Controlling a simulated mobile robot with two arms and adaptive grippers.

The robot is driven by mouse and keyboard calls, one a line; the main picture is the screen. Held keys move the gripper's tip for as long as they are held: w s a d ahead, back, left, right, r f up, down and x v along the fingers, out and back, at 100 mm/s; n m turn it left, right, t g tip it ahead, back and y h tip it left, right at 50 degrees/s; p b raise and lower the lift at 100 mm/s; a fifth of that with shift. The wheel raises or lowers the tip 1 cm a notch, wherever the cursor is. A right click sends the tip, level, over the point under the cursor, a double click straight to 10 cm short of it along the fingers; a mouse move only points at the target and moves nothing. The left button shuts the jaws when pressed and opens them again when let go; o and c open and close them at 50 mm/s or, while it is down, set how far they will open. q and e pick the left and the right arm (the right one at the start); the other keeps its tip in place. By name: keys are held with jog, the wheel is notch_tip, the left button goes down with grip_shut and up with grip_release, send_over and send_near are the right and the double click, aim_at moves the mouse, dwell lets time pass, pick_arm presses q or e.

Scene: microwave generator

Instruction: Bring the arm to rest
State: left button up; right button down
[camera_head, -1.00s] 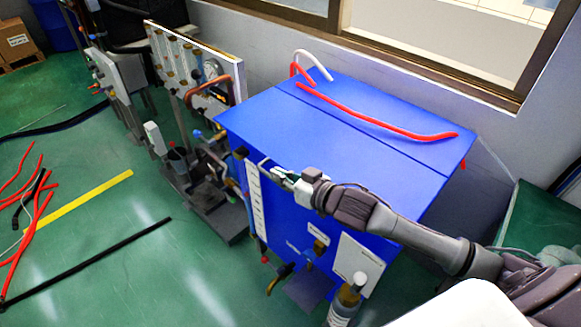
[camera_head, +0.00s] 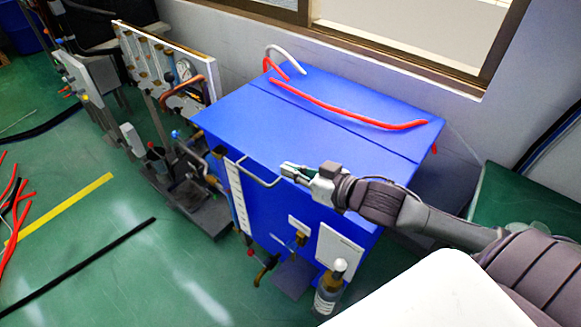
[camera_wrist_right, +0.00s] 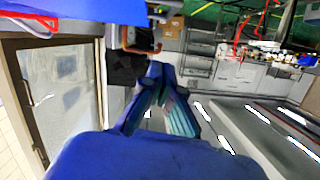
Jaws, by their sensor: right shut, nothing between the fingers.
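My right gripper (camera_head: 288,170) is shut and empty in the head view. Its arm comes in from the lower right, and its tip is at the front edge of a blue cabinet (camera_head: 300,115), close to a bent metal handle (camera_head: 262,176). I cannot tell whether the tip touches the handle. In the right wrist view the fingers (camera_wrist_right: 158,82) come together at their tips with nothing between them. My left gripper is not in view.
A red hose (camera_head: 345,114) lies on the cabinet top. A bottle (camera_head: 329,287) stands by the cabinet front. A gauge panel (camera_head: 170,62) stands to the left. The green floor holds a yellow strip (camera_head: 62,208) and a black bar (camera_head: 85,268).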

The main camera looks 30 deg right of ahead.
jog(key=s+a+f+m+g+h, duration=0.1)
jog(key=s+a+f+g+h, duration=0.15)
jog(key=s+f+g, duration=0.55)
jog(key=s+a+f+g+h, duration=0.15)
jog(key=s+f+h, duration=0.4)
jog(key=s, duration=0.75)
notch_tip(320, 180, down, 29)
jog(key=s+g+y, duration=0.2)
jog(key=s, duration=0.1)
jog(key=s+d+f, duration=0.1)
jog(key=s+f, duration=0.6)
jog(key=s+d+f+g, duration=0.1)
jog(key=s+d+f, duration=0.1)
jog(key=s+f, duration=0.5)
jog(key=shift+s+d+f+h, duration=0.3)
jog(key=shift+s, duration=0.4)
jog(key=shift+g, duration=0.25)
